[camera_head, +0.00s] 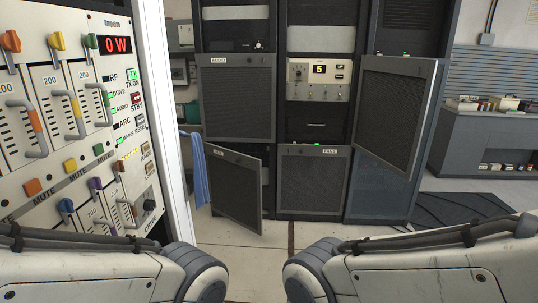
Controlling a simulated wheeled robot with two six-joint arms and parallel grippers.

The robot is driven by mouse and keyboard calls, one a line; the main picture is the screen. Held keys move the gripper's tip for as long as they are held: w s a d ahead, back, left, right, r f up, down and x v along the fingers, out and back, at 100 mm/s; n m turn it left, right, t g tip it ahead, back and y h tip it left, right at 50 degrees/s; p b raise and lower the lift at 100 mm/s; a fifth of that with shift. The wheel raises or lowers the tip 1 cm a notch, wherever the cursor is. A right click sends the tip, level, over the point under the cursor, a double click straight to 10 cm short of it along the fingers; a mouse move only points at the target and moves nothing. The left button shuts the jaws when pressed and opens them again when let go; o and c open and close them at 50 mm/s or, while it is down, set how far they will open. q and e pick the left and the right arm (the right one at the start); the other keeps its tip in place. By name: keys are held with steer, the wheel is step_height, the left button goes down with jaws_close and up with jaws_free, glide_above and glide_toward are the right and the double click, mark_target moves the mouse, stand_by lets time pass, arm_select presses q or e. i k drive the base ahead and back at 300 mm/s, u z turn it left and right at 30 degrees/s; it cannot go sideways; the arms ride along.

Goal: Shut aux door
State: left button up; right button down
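Two doors stand ajar on the dark racks, and I cannot read which one is labelled aux. The lower left door (233,187) is dark mesh in a grey frame, swung out and angled toward me. The upper right door (392,110) is similar and also swung out. The upper left door (236,98) and the lower middle door (313,182) look shut in their frames. Only links of my two arms show at the bottom of the view. Both grippers are out of view.
A control panel (75,130) with sliders, coloured knobs and a red "0 W" display stands close on the left. A blue cloth (199,170) hangs beside the left rack. A grey cabinet (480,145) stands at the right. Some floor (245,255) is clear before the racks.

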mark_target(234, 187)
steer(key=z, duration=0.45)
steer(key=i, duration=1.95)
steer(key=u, duration=0.55)
steer(key=i, duration=1.8)
steer(key=u, duration=0.8)
